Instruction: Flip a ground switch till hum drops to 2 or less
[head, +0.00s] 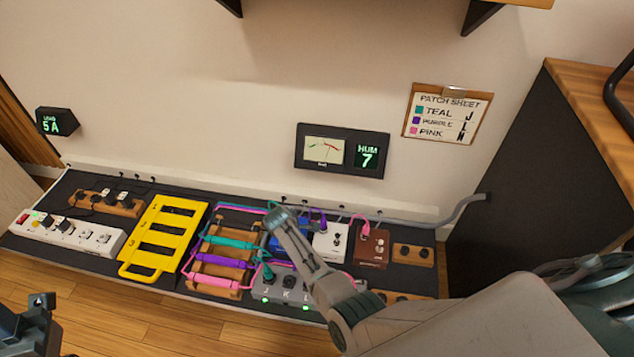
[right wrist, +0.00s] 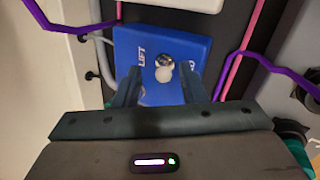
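The hum meter (head: 342,150) on the wall has a needle dial and reads HUM 7. A blue box (right wrist: 135,42) with the word LIFT carries a silver toggle switch (right wrist: 164,70). The blue box shows partly in the head view (head: 304,238), behind my right arm. My right gripper (right wrist: 160,85) is open, with one finger on each side of the toggle and the fingers apart. In the head view my right gripper (head: 281,216) hides part of the box. A white box (head: 329,243) and a brown box (head: 372,250) stand to its right. My left gripper (head: 42,300) is partly in view at lower left.
A grey box with J, K and L sockets (head: 262,292) is in front. Teal, purple and pink cables cross a wooden rack (head: 222,270). A yellow frame (head: 150,268) and white power strip (head: 85,235) lie left. A patch sheet (head: 446,115) hangs above; a wooden-topped cabinet (head: 580,80) stands right.

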